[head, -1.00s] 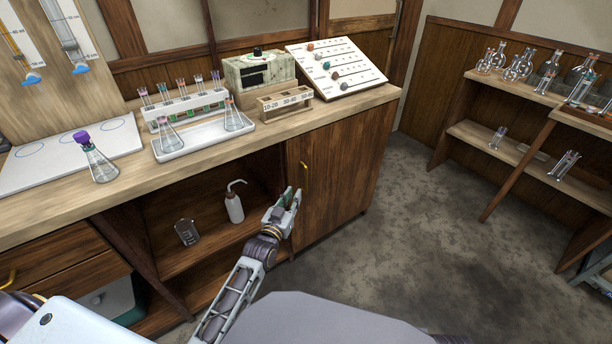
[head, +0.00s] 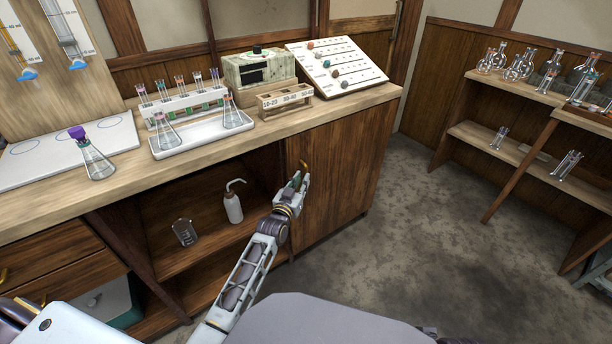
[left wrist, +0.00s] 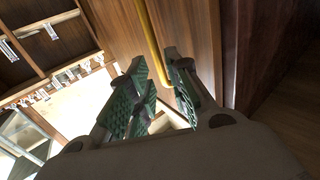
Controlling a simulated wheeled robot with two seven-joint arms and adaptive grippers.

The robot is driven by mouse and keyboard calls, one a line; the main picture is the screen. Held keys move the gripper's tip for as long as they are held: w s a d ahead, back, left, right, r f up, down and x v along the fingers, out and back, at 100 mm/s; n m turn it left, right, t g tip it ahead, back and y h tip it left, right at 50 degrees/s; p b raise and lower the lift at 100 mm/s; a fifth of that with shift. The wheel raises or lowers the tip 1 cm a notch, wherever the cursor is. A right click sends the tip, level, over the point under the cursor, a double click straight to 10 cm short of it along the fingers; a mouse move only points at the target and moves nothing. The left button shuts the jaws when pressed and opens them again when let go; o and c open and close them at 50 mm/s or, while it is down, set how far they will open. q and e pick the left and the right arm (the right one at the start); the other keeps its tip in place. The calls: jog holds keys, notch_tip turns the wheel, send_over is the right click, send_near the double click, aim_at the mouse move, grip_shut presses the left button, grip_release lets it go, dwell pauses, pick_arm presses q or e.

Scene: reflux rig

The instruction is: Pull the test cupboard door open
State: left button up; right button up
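The cupboard door (head: 340,175) is a brown wooden panel under the right part of the bench, and it looks closed. Its brass bar handle (head: 304,165) shows only at the top in the head view; my gripper covers the rest. In the left wrist view the handle (left wrist: 151,38) runs down toward the gap between my green-padded fingers. My left gripper (head: 300,181) is at the handle, in front of the door. Its fingers (left wrist: 163,72) are apart, one on each side of the bar; I cannot tell whether they touch it. My right gripper is not in view.
Left of the door is an open compartment with a wash bottle (head: 233,202) and a beaker (head: 184,232). Glassware, a rack (head: 185,104) and a sloped board (head: 337,66) stand on the bench. The floor (head: 420,235) right of the door is clear, up to the shelves.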

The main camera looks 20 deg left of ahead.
pick_arm(q)
jog(key=w, duration=0.2)
jog(key=w+b, duration=0.1)
jog(key=w, duration=0.1)
jog(key=shift+w+d, duration=0.2)
jog(key=shift+w, duration=0.25)
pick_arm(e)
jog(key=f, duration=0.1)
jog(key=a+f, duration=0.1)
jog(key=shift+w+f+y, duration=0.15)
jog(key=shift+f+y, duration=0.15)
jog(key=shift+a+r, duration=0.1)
pick_arm(q)
grip_shut()
